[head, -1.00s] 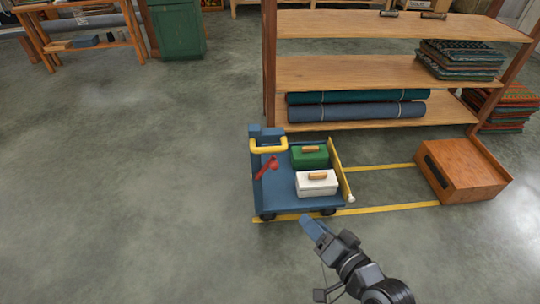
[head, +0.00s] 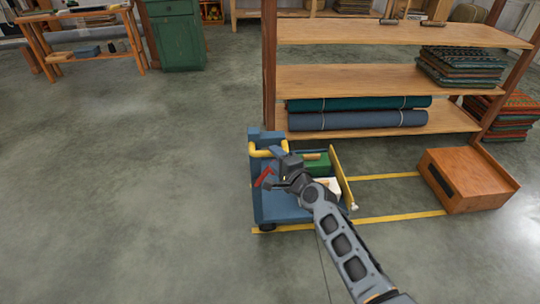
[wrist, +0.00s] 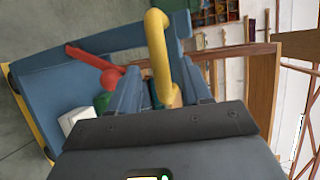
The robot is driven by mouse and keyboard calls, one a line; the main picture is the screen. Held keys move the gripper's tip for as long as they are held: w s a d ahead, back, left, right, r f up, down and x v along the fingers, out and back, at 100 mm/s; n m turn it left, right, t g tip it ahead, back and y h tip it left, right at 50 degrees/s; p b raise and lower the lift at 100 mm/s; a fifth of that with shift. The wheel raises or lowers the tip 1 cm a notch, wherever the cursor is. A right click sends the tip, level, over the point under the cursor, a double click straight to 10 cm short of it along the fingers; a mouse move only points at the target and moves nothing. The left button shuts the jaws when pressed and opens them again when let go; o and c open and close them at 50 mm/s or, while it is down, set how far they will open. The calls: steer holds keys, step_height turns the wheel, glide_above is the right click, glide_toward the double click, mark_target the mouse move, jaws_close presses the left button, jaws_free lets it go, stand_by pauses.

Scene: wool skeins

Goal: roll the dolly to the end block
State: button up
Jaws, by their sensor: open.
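The blue dolly (head: 280,208) stands on the floor at the near end of a yellow-lined lane, below the shelf. Its yellow handle (head: 258,153) is at its left end, partly hidden by my arm. A red lever (head: 264,178) sits below the handle. The wooden end block (head: 470,178) stands at the lane's right end, apart from the dolly. My gripper (head: 284,168) is over the dolly's left part. In the wrist view, my gripper (wrist: 160,82) is open, with the yellow handle (wrist: 158,45) showing between its fingers; contact cannot be told.
A green box (head: 318,166) and a white box (head: 330,184), partly covered by my arm, ride on the dolly. Yellow floor lines (head: 400,218) run to the block, with clear floor between. The wooden shelf (head: 380,80) stands behind. Floor at the left is free.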

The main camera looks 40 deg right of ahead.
mark_target(272, 155)
steer(key=shift+b+x, duration=0.5)
steer(key=shift+x, duration=1.65)
steer(key=shift+f, duration=0.1)
jaws_close()
